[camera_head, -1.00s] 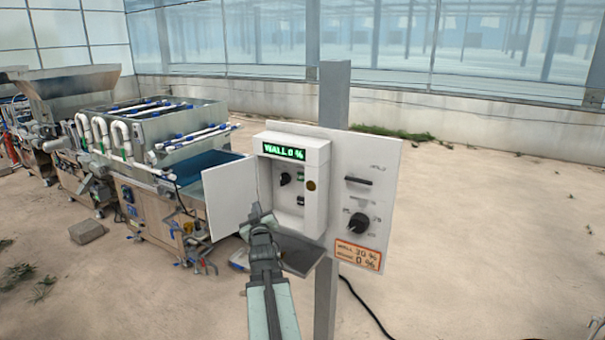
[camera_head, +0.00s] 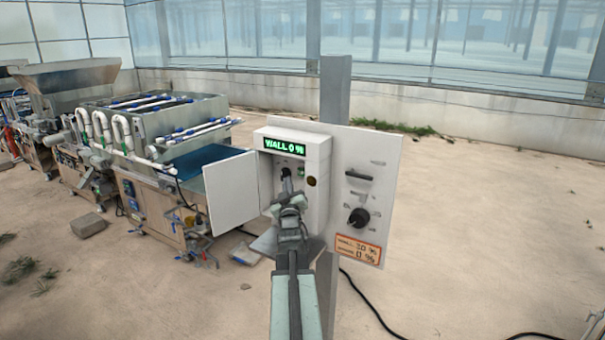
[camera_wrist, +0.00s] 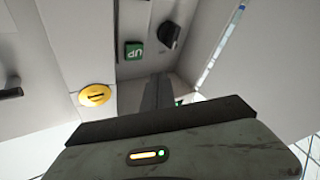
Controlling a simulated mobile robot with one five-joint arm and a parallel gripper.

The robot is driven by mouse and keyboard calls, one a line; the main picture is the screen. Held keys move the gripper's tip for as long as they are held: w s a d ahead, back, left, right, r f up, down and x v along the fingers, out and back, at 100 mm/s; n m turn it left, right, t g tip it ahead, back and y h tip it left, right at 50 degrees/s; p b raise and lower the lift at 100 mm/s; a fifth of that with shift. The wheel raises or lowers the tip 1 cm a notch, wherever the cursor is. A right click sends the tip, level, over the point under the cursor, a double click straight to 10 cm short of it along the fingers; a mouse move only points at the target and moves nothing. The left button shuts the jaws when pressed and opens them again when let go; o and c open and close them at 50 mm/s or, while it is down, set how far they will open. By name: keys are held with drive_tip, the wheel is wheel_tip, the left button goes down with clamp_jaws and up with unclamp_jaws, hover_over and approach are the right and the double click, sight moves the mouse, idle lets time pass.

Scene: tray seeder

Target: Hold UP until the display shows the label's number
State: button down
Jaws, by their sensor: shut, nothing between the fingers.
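The white control box (camera_head: 322,168) stands open on a post. Its green display (camera_head: 285,147) reads "WALL 0 %". The orange label (camera_head: 358,250) shows a WALL line that looks like 30 % and a second line with 0 %. The green UP button (camera_wrist: 134,50) appears upside down in the wrist view and also shows in the head view (camera_head: 301,171). My gripper (camera_head: 287,178) is shut and empty at the box's opening, just left of UP in the head view. In the wrist view its fingers (camera_wrist: 158,95) look beside the button; contact is not visible.
A black knob (camera_wrist: 170,35) sits beside UP inside the box. The box door (camera_head: 231,189) is swung open to the left. The side panel carries a lever (camera_head: 358,175) and another knob (camera_head: 358,218). A seeding machine (camera_head: 150,140) stands behind left. The floor at right is mostly clear.

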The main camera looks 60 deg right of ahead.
sight(302, 172)
drive_tip(key=shift+d, duration=2.55)
drive_tip(key=shift+d+r, duration=0.1)
drive_tip(key=shift+d, duration=0.2)
